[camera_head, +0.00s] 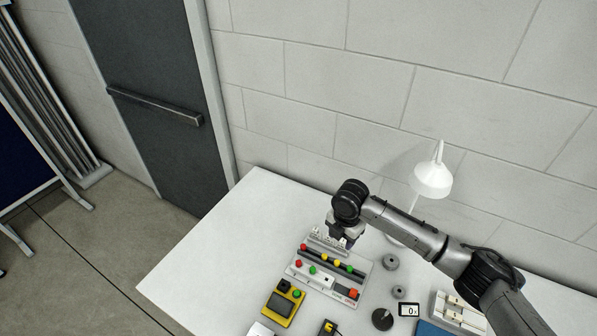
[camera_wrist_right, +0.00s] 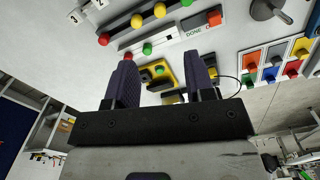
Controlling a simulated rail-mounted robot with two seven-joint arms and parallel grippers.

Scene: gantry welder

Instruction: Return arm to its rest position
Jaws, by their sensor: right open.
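My right arm (camera_head: 411,224) reaches in from the lower right over the white table (camera_head: 215,245). My right gripper (camera_head: 342,240) is over the back of a light board (camera_head: 350,284) with coloured knobs. In the right wrist view, the dark fingers of my right gripper (camera_wrist_right: 160,72) stand apart with nothing between them. That view also shows the board with its coloured knobs and the word DONE beside a red button (camera_wrist_right: 214,18). My left arm and left gripper are in neither view.
A white lamp (camera_head: 433,180) stands behind the arm near the block wall. Grey round parts (camera_head: 391,262) and a dark disc (camera_head: 382,319) lie right of the board. A yellow box (camera_head: 283,303) is in front. The table's left part is clear.

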